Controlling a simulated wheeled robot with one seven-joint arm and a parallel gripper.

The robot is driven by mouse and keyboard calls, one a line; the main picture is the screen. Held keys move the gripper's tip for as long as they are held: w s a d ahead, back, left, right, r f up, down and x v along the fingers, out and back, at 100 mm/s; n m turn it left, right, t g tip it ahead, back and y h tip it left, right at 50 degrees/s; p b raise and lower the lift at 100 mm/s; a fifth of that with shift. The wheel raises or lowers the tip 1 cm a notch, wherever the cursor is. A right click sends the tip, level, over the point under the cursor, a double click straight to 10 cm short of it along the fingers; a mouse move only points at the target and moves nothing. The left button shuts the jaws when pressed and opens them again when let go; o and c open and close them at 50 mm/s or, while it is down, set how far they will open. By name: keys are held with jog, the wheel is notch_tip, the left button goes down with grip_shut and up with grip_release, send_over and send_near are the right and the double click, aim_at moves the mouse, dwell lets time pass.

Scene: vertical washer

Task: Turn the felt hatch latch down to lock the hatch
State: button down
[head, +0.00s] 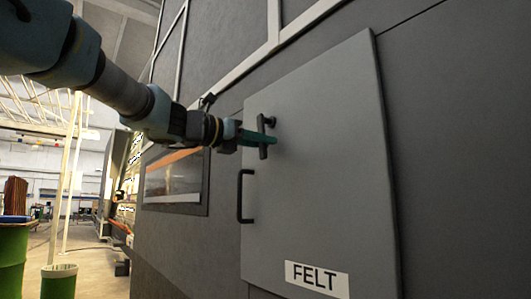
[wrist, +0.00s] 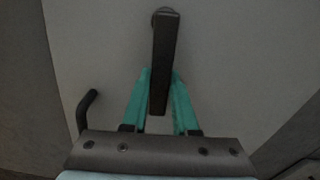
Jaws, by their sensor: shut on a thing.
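The felt hatch (head: 325,185) is a grey panel with a white FELT label (head: 317,279) near its bottom, and it sits flat against the machine. Its latch (head: 263,126) is a dark bar near the upper left of the hatch, standing close to upright in the head view. In the wrist view the latch (wrist: 163,55) runs from a round pivot at the top down between my teal fingers. My gripper (wrist: 160,88) is shut on the latch, with one finger on each side of it. In the head view my gripper (head: 256,138) reaches the latch from the left.
A black pull handle (head: 243,196) is on the hatch's left edge below the latch; it also shows left of my gripper in the wrist view (wrist: 86,108). A window (head: 175,180) is in the machine wall to the left. Green drums (head: 59,283) stand far left on the floor.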

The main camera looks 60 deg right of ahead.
jog(key=shift+w+d+m+b, duration=0.15)
jog(key=shift+w+m+b, duration=0.4)
jog(key=shift+m, duration=0.25)
jog(key=shift+s, duration=0.1)
jog(key=c, duration=0.7)
grip_release()
jog(key=b+v, duration=0.1)
jog(key=v, duration=0.9)
jog(key=shift+a, duration=0.4)
